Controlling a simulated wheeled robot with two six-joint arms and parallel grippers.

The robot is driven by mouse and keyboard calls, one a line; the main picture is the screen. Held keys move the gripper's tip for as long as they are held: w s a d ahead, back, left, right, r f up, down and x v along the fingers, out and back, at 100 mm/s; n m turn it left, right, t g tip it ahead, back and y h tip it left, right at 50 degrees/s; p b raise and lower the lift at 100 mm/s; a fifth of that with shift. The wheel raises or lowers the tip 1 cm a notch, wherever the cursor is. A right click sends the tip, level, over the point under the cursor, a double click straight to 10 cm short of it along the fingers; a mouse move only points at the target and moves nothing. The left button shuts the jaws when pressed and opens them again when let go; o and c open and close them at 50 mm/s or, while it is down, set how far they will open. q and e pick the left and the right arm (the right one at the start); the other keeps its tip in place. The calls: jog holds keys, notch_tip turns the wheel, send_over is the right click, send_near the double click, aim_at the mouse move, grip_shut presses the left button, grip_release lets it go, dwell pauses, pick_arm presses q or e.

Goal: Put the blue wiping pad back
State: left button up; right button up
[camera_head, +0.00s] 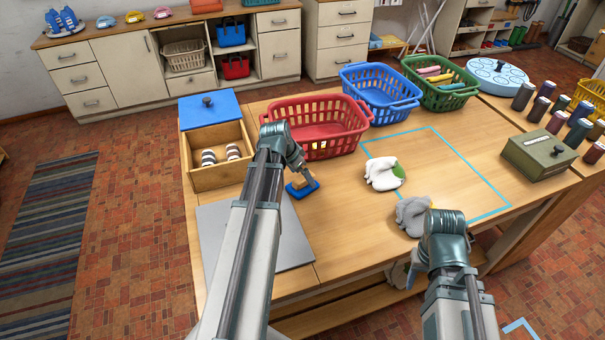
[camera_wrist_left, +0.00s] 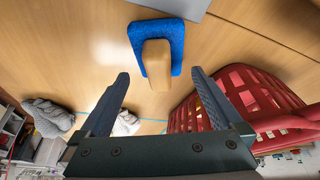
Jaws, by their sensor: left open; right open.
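The blue wiping pad (camera_head: 302,188) lies on the table with its wooden handle up, between the grey mat and the red basket. It also shows in the left wrist view (camera_wrist_left: 177,32), with the handle pointing toward my jaws. My left gripper (camera_wrist_left: 160,75) is open and empty, its two fingers apart on either side of the handle's line and short of the pad. In the head view my left wrist (camera_head: 282,145) is just behind the pad and its fingers are mostly hidden. My right gripper (camera_head: 440,225) is over the table's front edge; its fingers are hard to make out.
A red basket (camera_head: 352,146) stands close behind the pad; blue (camera_head: 381,102) and green (camera_head: 462,97) baskets are farther right. An open wooden box (camera_head: 213,179) with striped items stands left. A grey mat (camera_head: 288,240) lies in front. White (camera_head: 380,175) and grey (camera_head: 411,211) bundles lie right.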

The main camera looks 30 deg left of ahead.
pick_arm(q)
jog(key=p+v, duration=0.8)
jog(key=v, duration=0.2)
jog(key=shift+r+p, duration=0.25)
jog(key=shift+p, duration=0.1)
jog(key=s+d+g+y, duration=0.1)
jog(key=s+d, duration=0.3)
jog(key=d, duration=0.6)
jog(key=s+d+f+g+y, duration=0.1)
jog(key=s+d, duration=0.3)
jog(key=d, duration=0.7)
jog(key=s+d+g, duration=0.2)
jog(key=s+d, duration=0.2)
jog(key=d, duration=0.7)
jog(key=shift+f+g+y, duration=0.3)
jog(key=shift+f+y, duration=0.05)
jog(key=shift+y, duration=0.05)
jog(key=shift+s, duration=0.1)
